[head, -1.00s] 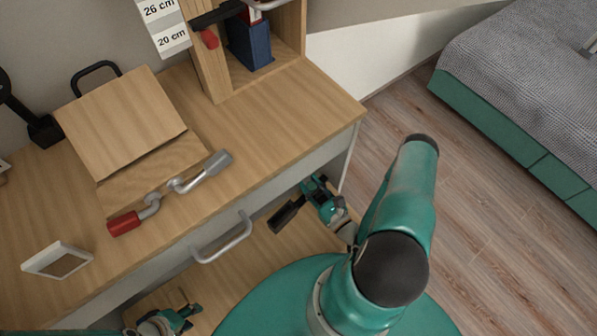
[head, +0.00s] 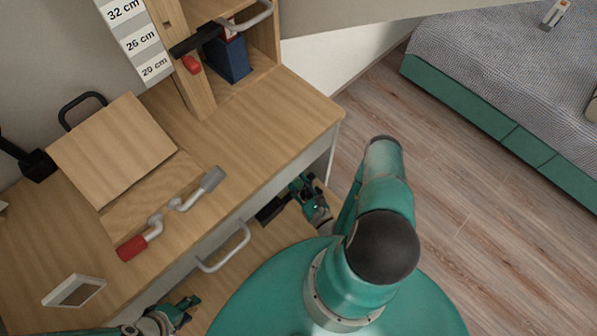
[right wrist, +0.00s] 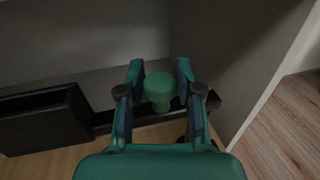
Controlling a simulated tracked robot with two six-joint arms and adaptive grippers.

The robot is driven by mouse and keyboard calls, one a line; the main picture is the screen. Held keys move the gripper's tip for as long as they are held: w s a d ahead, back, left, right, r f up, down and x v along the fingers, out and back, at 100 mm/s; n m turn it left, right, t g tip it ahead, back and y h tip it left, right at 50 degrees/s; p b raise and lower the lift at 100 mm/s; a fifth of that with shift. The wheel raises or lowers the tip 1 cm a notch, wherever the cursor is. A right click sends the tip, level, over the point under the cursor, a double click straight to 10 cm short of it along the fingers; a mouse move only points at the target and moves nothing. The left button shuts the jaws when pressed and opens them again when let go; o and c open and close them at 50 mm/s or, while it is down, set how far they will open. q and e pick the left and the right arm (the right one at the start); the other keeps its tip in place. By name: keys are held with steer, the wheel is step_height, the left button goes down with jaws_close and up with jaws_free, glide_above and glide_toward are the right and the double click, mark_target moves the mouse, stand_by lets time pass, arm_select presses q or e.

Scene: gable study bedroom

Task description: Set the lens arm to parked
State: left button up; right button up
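A green round-topped knob (right wrist: 160,88) stands on a black bar in the right wrist view. I cannot tell for certain whether it belongs to the lens arm. My right gripper (right wrist: 160,75) is open, with one finger on each side of the knob and small gaps showing. In the head view my right gripper (head: 304,193) is under the desk's right end, beside a dark block (head: 269,210). My left gripper (head: 190,309) is low in the head view, below the drawer handle, with its fingers apart and nothing seen between them.
The desk (head: 255,122) bears a tilted wooden board (head: 113,152), a grey bent lever with a red grip (head: 131,248) and a white frame (head: 74,291). A drawer handle (head: 225,252) juts from the front. A shelf holds a blue binder (head: 228,60). Open floor (head: 440,170) lies right.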

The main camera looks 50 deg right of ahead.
steer(key=o, duration=0.3)
steer(key=shift+v, duration=6.05)
